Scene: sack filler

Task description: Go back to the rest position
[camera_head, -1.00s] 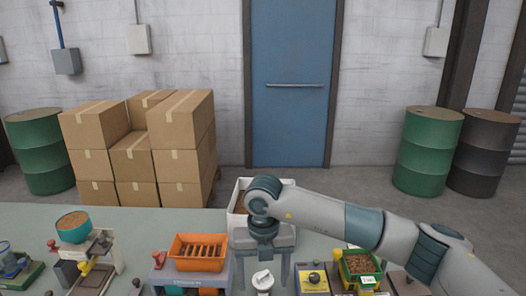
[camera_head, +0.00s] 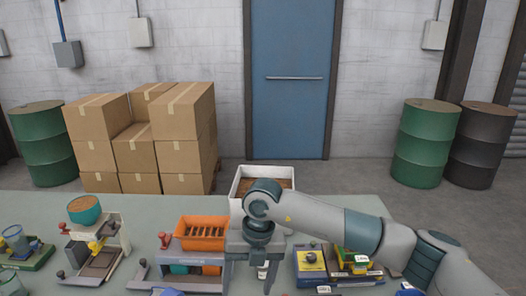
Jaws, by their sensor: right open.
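My right arm comes in from the right and reaches across the table (camera_head: 150,208). My right gripper (camera_head: 250,272) points down at the front middle of the table, with its fingers apart. A small whitish item shows between the fingers, but I cannot tell what it is or how near it is. I see nothing held. My left gripper is not in view.
An orange slotted tray (camera_head: 203,243) stands just left of the gripper. A white box (camera_head: 262,171) stands behind it. A teal bowl on a stand (camera_head: 84,211) is further left. Yellow and dark boxes (camera_head: 311,259) lie right, partly under my arm.

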